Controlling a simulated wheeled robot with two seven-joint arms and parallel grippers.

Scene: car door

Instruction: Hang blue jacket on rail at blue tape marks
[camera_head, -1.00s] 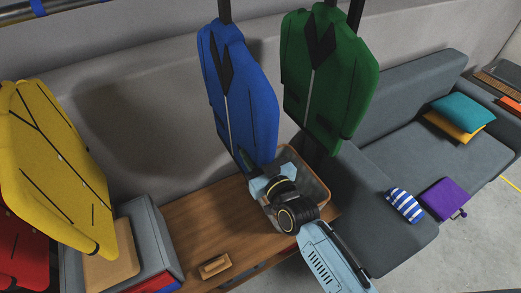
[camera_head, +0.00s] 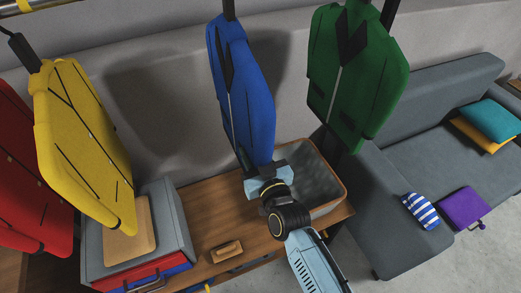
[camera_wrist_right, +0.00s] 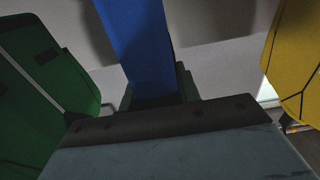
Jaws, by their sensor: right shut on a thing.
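The blue jacket (camera_head: 243,95) is upright in the middle of the head view, with a dark strap or hanger at its top that runs out of the picture. My right gripper (camera_head: 264,172) is shut on the lower end of the blue jacket; the wrist view shows the blue panel (camera_wrist_right: 140,45) running into the jaws. A piece of the rail (camera_head: 18,8) shows at the top left, with a yellow band. No blue tape mark can be made out on it now. My left gripper is out of view.
The green jacket (camera_head: 357,80) hangs right of the blue one. The yellow jacket (camera_head: 85,140) and red jacket (camera_head: 25,170) hang at left. Below are a wooden bench (camera_head: 205,222), a basket (camera_head: 318,180) and a grey sofa (camera_head: 420,140). A gap separates the blue and yellow jackets.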

